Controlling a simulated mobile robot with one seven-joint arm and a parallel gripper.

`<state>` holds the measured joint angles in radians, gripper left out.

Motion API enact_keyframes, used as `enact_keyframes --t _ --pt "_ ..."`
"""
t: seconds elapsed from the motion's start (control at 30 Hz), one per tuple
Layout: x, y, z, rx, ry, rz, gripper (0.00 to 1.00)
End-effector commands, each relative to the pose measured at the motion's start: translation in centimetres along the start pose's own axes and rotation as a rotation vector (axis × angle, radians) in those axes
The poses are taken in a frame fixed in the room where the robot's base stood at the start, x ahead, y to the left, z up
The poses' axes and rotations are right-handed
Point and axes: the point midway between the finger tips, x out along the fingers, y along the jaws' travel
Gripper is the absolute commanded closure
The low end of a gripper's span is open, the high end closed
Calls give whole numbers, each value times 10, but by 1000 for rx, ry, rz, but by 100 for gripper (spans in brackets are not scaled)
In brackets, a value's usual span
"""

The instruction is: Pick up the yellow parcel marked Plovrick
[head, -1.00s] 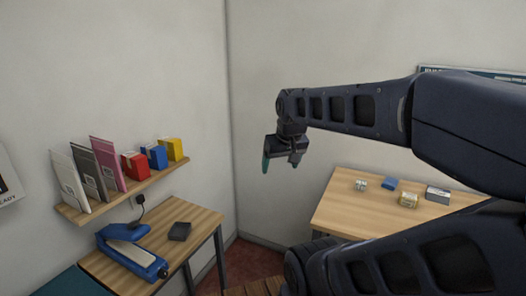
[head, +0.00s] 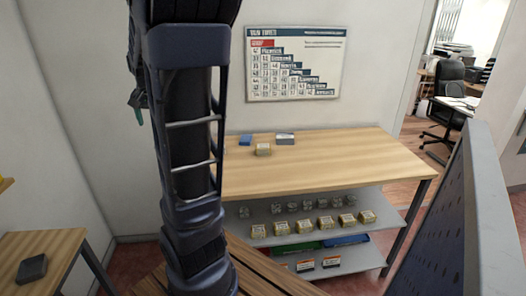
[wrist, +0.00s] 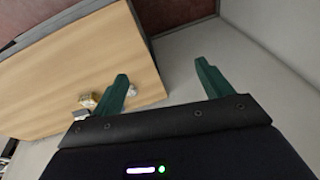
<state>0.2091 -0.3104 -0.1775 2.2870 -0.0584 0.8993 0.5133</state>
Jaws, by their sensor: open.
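A small yellow parcel (head: 263,149) sits on the wooden table, left of its middle; its marking is too small to read. Several yellowish parcels (head: 325,222) stand in a row on the grey shelf below, also unreadable. I cannot tell which is marked Plovrick. My gripper (head: 138,105) is partly hidden behind my arm, high up near the left wall and away from the table. In the wrist view my gripper (wrist: 165,72) has its green fingers apart with nothing between them. A yellowish parcel (wrist: 88,100) on the table shows beyond the left finger.
A blue box (head: 245,140) and a grey box (head: 285,138) stand by the yellow parcel. The right part of the table (head: 360,155) is clear. A grey perforated panel (head: 440,210) stands at the right. A dark object (head: 31,268) lies on the left desk.

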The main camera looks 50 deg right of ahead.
Motion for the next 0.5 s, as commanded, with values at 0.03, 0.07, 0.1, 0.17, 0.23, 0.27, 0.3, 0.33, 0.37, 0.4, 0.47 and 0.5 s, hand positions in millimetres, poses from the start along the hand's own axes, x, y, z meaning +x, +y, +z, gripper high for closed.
enact_keyframes --t 0.03,0.07,0.1,0.17,0.23,0.27,0.3,0.33,0.37,0.4,0.47,0.5 --pt "9 7 -17 64 -6 20 22" --pt "13 11 -27 100 -7 30 22" --pt "19 17 -39 150 -9 43 22" --pt "28 26 -57 226 -9 63 22" --pt "39 39 -78 312 -8 89 22" --pt "44 45 -86 349 -7 100 22" --pt "50 53 -98 397 -5 115 22" --pt "55 60 -106 435 -4 127 22" --pt "60 67 -114 472 -2 139 22" --pt "67 76 -125 519 1 155 22" --pt "78 91 -141 592 6 181 22" --pt "85 101 -151 640 11 197 22"
